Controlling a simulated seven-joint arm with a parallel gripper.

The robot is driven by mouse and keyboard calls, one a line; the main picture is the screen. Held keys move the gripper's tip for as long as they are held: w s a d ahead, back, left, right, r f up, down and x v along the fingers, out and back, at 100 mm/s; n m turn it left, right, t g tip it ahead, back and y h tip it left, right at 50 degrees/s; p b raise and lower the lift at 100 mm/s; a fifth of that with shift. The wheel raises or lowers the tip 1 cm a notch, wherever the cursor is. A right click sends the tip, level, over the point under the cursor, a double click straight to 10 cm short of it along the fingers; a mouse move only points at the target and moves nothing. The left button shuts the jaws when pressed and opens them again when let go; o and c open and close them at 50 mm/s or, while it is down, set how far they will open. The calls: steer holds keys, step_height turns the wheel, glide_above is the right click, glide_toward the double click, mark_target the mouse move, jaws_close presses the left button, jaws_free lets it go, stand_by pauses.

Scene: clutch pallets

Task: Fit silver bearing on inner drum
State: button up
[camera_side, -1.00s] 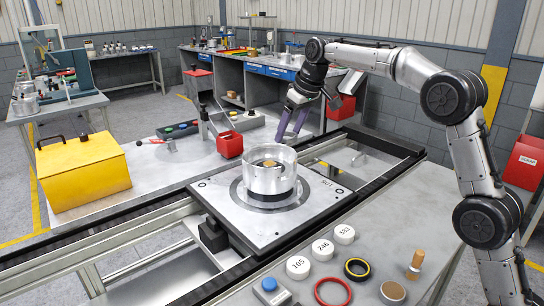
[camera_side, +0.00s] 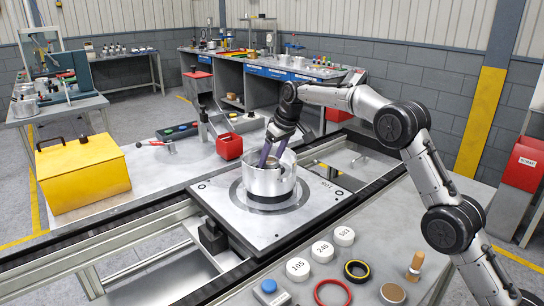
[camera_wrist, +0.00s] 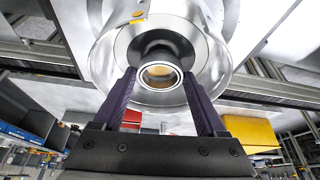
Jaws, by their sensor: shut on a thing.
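The silver drum housing (camera_side: 268,184) stands upright on the square pallet plate (camera_side: 318,200) in the side view. My gripper (camera_side: 268,156) reaches down into its open top. In the wrist view my gripper (camera_wrist: 160,75) is shut on a small silver bearing ring (camera_wrist: 160,83), held between the two dark fingertips. Beyond the ring is the dark round inner drum (camera_wrist: 128,45), inside the bright housing wall (camera_wrist: 217,65). The ring overlaps the near part of the inner drum in this view. I cannot tell whether they touch.
Rails (camera_side: 130,236) run on both sides of the plate. A red bin (camera_side: 229,146) and a yellow case (camera_side: 82,172) stand behind and left. White numbered discs (camera_side: 298,268), a red ring (camera_side: 332,292) and a black-yellow ring (camera_side: 357,270) lie on the front bench.

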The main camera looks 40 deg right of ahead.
steer(key=shift+f, duration=0.35)
steer(key=shift+f, duration=0.2)
steer(key=o, duration=1.4)
steer(key=shift+r, duration=0.35)
steer(key=v, duration=1.2)
steer(key=shift+r, duration=0.3)
